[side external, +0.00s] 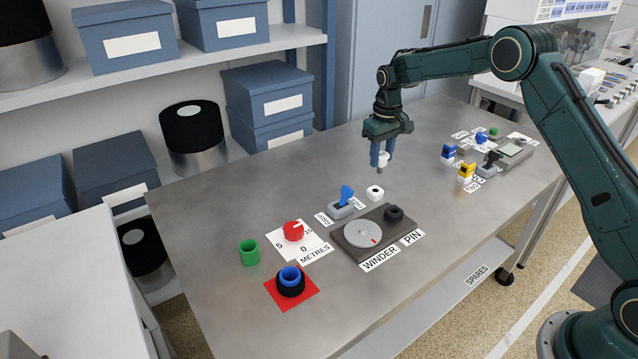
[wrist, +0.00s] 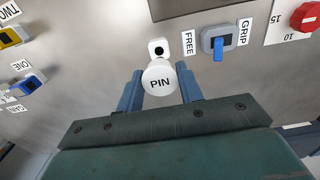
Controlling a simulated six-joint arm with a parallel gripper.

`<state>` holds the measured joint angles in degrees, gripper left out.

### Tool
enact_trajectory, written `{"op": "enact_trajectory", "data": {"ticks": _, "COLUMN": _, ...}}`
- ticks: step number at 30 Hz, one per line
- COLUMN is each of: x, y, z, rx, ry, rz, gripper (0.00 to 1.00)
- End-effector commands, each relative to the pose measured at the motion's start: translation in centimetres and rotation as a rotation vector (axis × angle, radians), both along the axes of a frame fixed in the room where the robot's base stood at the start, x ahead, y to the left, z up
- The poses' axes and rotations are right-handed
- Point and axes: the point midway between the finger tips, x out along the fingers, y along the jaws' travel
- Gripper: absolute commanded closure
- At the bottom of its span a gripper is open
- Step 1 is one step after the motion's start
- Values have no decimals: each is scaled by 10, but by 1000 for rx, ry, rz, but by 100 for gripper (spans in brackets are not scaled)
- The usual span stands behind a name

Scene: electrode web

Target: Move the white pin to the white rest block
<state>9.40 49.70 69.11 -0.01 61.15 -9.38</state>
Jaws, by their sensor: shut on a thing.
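My gripper (side external: 382,156) is shut on the white pin (side external: 383,161) and holds it above the table. In the wrist view the pin's round white top (wrist: 160,82), marked PIN, sits between the two blue fingers (wrist: 160,90). The pin's lower end hides under its top there. The white rest block (side external: 375,193), a small white cube with a dark round hole in its top, stands on the table below the pin. It also shows in the wrist view (wrist: 159,48), just beyond the pin, with its hole in sight. The pin is apart from the block.
The winder plate (side external: 350,249) with a grey disc and a black knob (side external: 393,213) lies in front of the block. A blue-lever switch (side external: 344,199) stands left of it. A red dial (side external: 293,231) and a green cup (side external: 249,252) are further left. Blue (side external: 449,152) and yellow (side external: 467,170) levers are right.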

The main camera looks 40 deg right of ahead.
Motion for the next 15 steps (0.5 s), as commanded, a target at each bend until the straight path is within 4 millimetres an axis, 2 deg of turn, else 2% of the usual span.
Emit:
{"op": "enact_trajectory", "data": {"ticks": 6, "x": 10, "y": -4, "z": 4, "rx": 0, "ry": 0, "rz": 0, "gripper": 91}}
{"op": "enact_trajectory", "data": {"ticks": 15, "x": 11, "y": -5, "z": 5, "rx": 0, "ry": 1, "rz": 0, "gripper": 91}}
